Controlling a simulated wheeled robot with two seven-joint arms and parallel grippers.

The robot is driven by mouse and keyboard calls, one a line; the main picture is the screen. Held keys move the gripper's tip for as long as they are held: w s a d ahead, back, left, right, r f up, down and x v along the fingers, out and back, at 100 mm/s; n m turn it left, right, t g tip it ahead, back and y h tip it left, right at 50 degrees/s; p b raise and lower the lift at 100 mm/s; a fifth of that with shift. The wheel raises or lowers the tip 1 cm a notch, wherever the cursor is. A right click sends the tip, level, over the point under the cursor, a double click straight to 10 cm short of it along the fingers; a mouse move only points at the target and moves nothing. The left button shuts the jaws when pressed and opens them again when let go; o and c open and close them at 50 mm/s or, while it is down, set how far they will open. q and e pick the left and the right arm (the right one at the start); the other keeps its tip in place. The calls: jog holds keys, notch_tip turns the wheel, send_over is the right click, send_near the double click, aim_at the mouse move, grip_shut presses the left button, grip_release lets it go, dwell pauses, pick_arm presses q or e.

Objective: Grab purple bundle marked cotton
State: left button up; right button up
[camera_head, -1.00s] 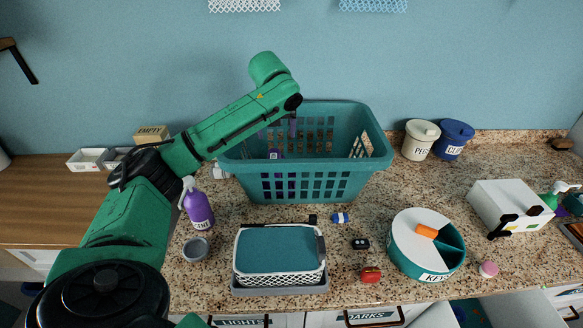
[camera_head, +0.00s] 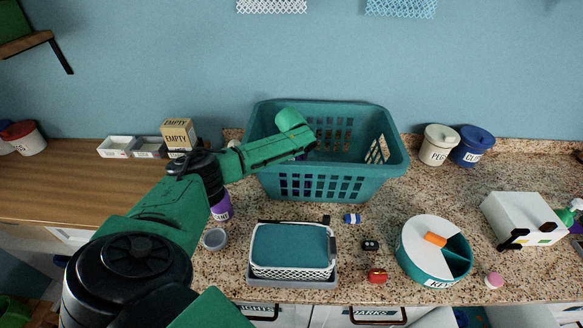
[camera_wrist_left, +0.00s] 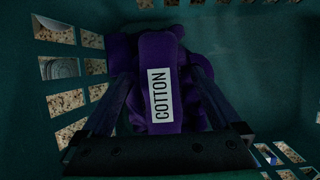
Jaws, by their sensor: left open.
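The purple bundle (camera_wrist_left: 157,90) with a white COTTON label lies inside the teal laundry basket (camera_head: 325,185). In the left wrist view it sits directly in front of my left gripper (camera_wrist_left: 160,75), with one finger along each side of it. The jaws are open; whether either finger touches the cloth I cannot tell. In the head view my left arm reaches over the basket's left side and down into it. The bundle and fingers are mostly hidden there by my forearm and the basket wall. My right gripper is not in view.
The perforated basket walls (camera_wrist_left: 62,105) surround the bundle closely. In front stand a teal-topped white basket (camera_head: 290,250), a purple bottle (camera_head: 222,208) and a grey cup (camera_head: 215,239). A round KEYS box (camera_head: 415,240) is to the right. Lidded pots (camera_head: 438,145) stand behind right.

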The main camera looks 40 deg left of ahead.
pick_arm(q)
jog(key=shift+f, duration=0.25)
dwell(0.3)
grip_shut()
